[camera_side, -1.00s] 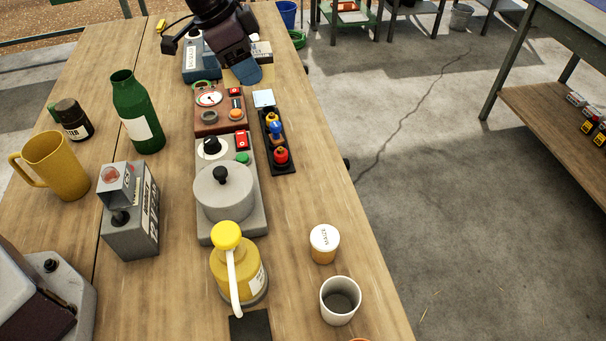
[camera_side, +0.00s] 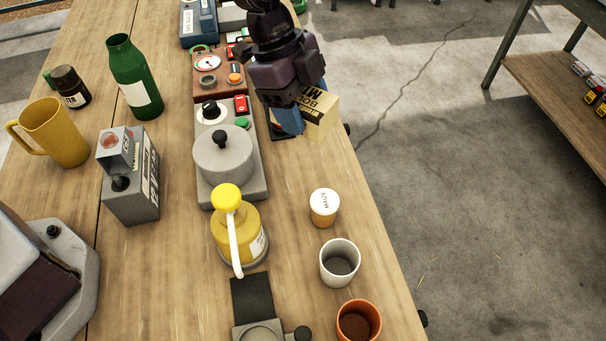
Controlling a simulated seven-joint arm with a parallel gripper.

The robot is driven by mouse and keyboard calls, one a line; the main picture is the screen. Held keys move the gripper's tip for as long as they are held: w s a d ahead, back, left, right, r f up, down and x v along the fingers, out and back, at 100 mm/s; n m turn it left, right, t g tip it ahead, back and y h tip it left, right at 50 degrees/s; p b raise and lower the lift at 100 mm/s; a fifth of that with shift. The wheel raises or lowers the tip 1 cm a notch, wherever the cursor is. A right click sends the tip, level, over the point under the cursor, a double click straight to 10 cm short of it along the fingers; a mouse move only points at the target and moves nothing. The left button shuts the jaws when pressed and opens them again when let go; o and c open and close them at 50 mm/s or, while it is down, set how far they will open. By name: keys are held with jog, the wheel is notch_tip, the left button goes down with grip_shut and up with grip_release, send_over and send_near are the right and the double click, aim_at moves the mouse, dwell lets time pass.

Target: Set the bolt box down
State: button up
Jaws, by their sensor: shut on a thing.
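The bolt box (camera_side: 319,112) is a small cream carton with a dark printed label. It is in my gripper (camera_side: 291,118), tilted, near the right edge of the wooden bench. My gripper has blue fingers and is shut on the box; the fingers are partly hidden by the dark wrist above. The box appears to be above the bench top, but its exact height cannot be told. The black strip of coloured buttons is mostly hidden behind my gripper.
A pot (camera_side: 223,158) on a grey unit and a yellow pump bottle (camera_side: 238,232) stand left of the box. A white-lidded jar (camera_side: 324,207), white cup (camera_side: 340,263) and orange cup (camera_side: 358,321) line the right side. Bare bench (camera_side: 310,165) lies between box and jar.

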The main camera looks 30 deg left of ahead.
aim_at(309, 180)
notch_tip(309, 180, down, 15)
jog(key=shift+r, duration=0.15)
dwell(0.4)
jog(key=o, duration=1.3)
jog(key=v, duration=1.2)
